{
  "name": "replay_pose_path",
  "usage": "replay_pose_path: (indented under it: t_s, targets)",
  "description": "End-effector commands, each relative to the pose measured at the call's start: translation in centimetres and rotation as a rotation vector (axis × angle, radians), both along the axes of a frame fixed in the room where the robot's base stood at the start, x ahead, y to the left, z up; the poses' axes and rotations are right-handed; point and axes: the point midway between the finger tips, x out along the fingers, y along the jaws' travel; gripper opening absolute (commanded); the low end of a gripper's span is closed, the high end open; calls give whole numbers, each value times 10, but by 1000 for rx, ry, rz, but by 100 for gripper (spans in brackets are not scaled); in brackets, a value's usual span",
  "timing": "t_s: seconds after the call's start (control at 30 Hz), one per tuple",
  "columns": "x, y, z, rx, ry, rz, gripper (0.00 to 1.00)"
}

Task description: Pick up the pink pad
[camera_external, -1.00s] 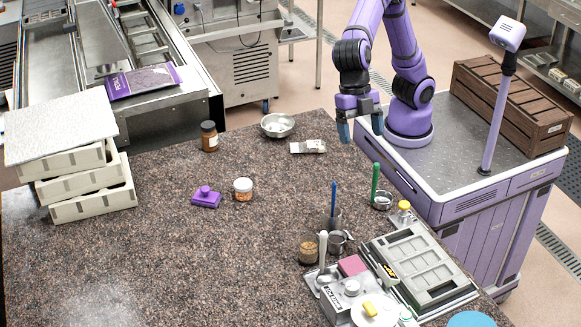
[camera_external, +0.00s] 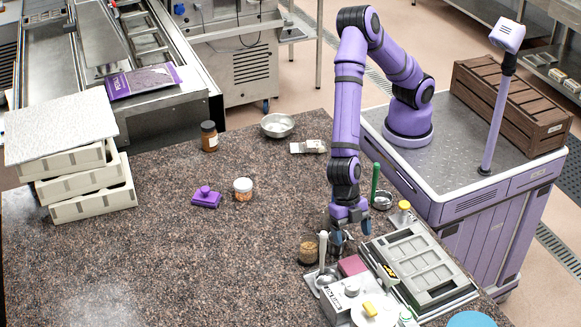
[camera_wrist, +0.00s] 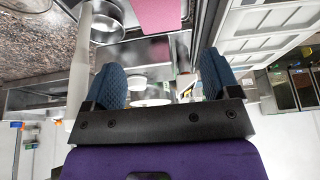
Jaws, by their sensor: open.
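The pink pad (camera_external: 352,265) is a small flat pink block. It lies among the items on the tray at the front right of the counter. In the wrist view the pink pad (camera_wrist: 161,14) shows at the top centre, cut off by the picture's edge. My gripper (camera_external: 352,242) is just behind and above the pad, pointing down, and appears apart from it. In the wrist view my gripper (camera_wrist: 162,72) has its two blue fingers spread wide with nothing held between them.
A brown-filled jar (camera_external: 309,250) and a pale-handled spoon (camera_external: 323,252) stand close left of the pad. A grey mould frame (camera_external: 425,264) lies to its right. A white dish with a yellow block (camera_external: 369,309) is in front. The counter's left middle is mostly clear.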

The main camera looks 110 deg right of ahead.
Motion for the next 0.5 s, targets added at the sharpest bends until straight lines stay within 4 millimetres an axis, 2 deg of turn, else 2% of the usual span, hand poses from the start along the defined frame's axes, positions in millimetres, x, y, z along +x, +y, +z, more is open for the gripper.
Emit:
replay_pose_path:
  t_s: [0.03, 0.1, 0.5]
  targets:
    - [-1, 0, -14, -1, 2, 0, 82]
    - [0, 1, -24, 0, 0, 0, 82]
    - [0, 11, -59, 0, 0, 1, 82]
